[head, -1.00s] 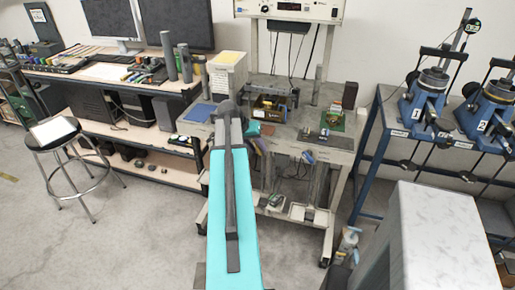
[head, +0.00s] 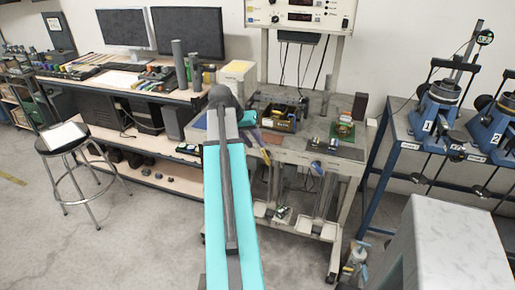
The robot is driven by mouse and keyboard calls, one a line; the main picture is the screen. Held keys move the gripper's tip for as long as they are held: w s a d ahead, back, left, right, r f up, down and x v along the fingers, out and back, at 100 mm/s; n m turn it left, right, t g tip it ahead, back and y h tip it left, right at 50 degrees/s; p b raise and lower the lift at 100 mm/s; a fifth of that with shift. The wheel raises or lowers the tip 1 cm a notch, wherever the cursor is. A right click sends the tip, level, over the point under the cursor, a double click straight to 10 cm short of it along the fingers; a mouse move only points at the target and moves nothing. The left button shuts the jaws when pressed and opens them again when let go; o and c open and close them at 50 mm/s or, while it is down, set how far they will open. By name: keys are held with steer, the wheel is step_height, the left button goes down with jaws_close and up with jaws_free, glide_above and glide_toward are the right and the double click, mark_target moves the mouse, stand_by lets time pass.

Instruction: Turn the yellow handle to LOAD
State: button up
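My arm reaches forward from the bottom centre toward the grey workbench. Beyond its elbow, a teal and dark part of my arm shows over the bench, and my gripper is too small and too covered to make out its fingers. A small yellow piece (head: 266,157) shows just below this part, at the bench's front edge. I cannot tell whether it is the yellow handle or part of my gripper. No LOAD marking is legible. Two blue lever machines, the nearer one (head: 434,115) with a black lever bar, stand on the right, and the other is cut by the picture edge.
The grey workbench (head: 295,150) carries a dark tray (head: 277,118) and a green board (head: 343,132). A stool (head: 65,140) and a computer desk (head: 130,90) are at left. A pale marble-topped block (head: 460,240) fills the lower right. Grey floor is open at lower left.

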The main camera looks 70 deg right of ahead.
steer(key=shift+v, duration=1.2)
steer(key=shift+f, duration=0.1)
steer(key=w+a+f+n+t+y, duration=0.1)
steer(key=w+a+f+n, duration=0.2)
steer(key=w+a+f, duration=0.5)
steer(key=w+a+f+n+y, duration=0.1)
steer(key=w+a+f+n, duration=0.1)
steer(key=w+a+f, duration=0.6)
steer(key=w+a+f+n+y, duration=0.15)
steer(key=a+f+n, duration=0.25)
steer(key=a+f, duration=1.1)
steer(key=s+a+f+n+g, duration=0.1)
steer(key=s+a+f+n, duration=0.3)
steer(key=a+f, duration=1.05)
steer(key=s+a+f+n+g+y, duration=0.1)
steer(key=s+a+f, duration=0.6)
steer(key=s+a, duration=0.7)
steer(key=a+n+g, duration=0.1)
steer(key=n, duration=0.1)
steer(key=shift+a+f+n, duration=0.2)
steer(key=shift+a+n, duration=0.2)
